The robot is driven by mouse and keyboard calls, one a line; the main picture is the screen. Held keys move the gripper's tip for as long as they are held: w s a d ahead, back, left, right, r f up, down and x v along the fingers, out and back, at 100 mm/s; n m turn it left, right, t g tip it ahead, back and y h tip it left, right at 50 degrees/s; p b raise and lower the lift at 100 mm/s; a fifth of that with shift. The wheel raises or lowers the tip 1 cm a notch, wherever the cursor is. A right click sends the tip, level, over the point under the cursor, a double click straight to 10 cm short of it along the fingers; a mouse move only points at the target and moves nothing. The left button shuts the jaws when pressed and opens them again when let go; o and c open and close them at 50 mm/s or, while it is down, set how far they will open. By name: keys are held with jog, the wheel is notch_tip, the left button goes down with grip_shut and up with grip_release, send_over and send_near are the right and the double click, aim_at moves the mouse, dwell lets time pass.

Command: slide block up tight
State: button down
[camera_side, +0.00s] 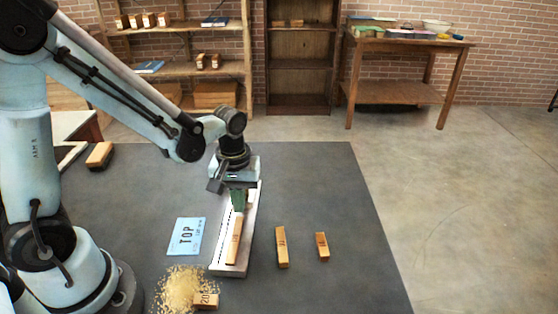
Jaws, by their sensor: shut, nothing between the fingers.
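A long pale metal channel (231,268) lies on the dark table mat, running from near to far. A wooden block (235,244) with dark markings lies lengthwise in it. My gripper (239,205) is shut and points down over the channel at the far end of this block. I cannot tell whether the fingertips touch the block. The far end of the channel is partly hidden behind my gripper and wrist.
Two wooden blocks, a longer one (282,247) and a shorter one (322,247), lie right of the channel. Left are a blue card reading TOP (186,236), sawdust (180,288) and another block (206,301). A brush-like block (99,155) lies far left. The mat's right side is clear.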

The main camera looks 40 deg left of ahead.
dwell(0.4)
jog(key=shift+w+a, duration=1.25)
jog(key=shift+w, duration=0.2)
jog(key=c, duration=1.9)
grip_release()
jog(key=o, duration=1)
jog(key=shift+r, duration=0.1)
jog(key=shift+r, duration=3.4)
